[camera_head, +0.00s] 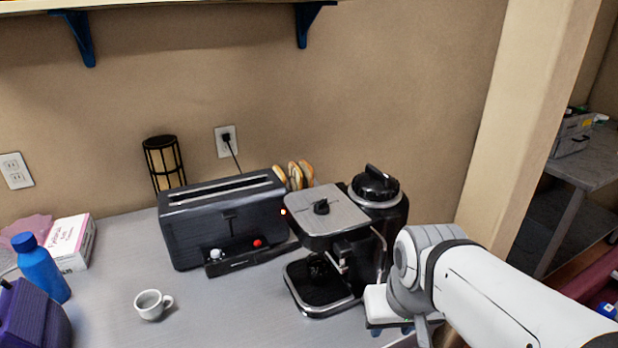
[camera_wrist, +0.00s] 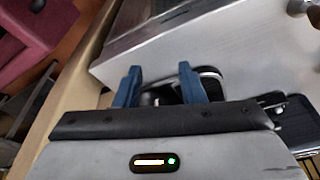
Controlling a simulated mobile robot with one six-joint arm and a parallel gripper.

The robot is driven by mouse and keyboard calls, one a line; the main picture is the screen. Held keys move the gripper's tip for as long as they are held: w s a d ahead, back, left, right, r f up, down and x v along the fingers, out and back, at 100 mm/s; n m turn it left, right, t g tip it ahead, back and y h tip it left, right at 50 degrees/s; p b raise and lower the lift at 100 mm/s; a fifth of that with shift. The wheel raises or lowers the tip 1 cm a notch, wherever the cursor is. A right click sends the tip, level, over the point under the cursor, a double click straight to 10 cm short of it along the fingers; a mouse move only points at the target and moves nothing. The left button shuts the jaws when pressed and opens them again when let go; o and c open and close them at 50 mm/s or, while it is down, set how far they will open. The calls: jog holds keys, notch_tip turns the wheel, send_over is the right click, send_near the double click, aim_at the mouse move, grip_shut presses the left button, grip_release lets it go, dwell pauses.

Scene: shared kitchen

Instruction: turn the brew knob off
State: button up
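The coffee machine (camera_head: 330,220) stands on the counter right of the toaster, with a silver top and a black body. A black knob (camera_head: 321,207) sits on that silver top; I take it for the brew knob, but cannot read its setting. A small orange light (camera_head: 283,212) glows at the top's left edge. My gripper (camera_head: 390,328) is low at the machine's right, apart from the knob. In the wrist view its blue fingers (camera_wrist: 160,88) are spread. A dark and silver object (camera_wrist: 208,73) shows behind them; I cannot tell what it is. The knob is not recognisable there.
A black toaster (camera_head: 225,222) stands left of the machine, with bread behind it. A white cup (camera_head: 150,304), a blue bottle (camera_head: 40,268) and a pink-and-white box (camera_head: 70,242) stand farther left. A tall black lidded canister (camera_head: 376,190) adjoins the machine's right. The front counter is mostly clear.

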jog(key=shift+o, duration=0.4)
jog(key=shift+s, duration=0.15)
jog(key=shift+o, duration=1.2)
jog(key=w+a+r+m+g+p, duration=0.1)
jog(key=w+a+r+m+p, duration=0.1)
jog(key=w+r, duration=0.7)
jog(key=shift+w+r+m, duration=0.35)
jog(key=shift+w+m, duration=0.15)
jog(key=shift+w, duration=0.2)
notch_tip(320, 180, up, 8)
jog(key=m+g+p, duration=0.2)
jog(key=m, duration=0.3)
send_over(322, 201)
notch_tip(322, 201, down, 8)
jog(key=shift+r+p, duration=0.25)
jog(key=shift+p, duration=0.05)
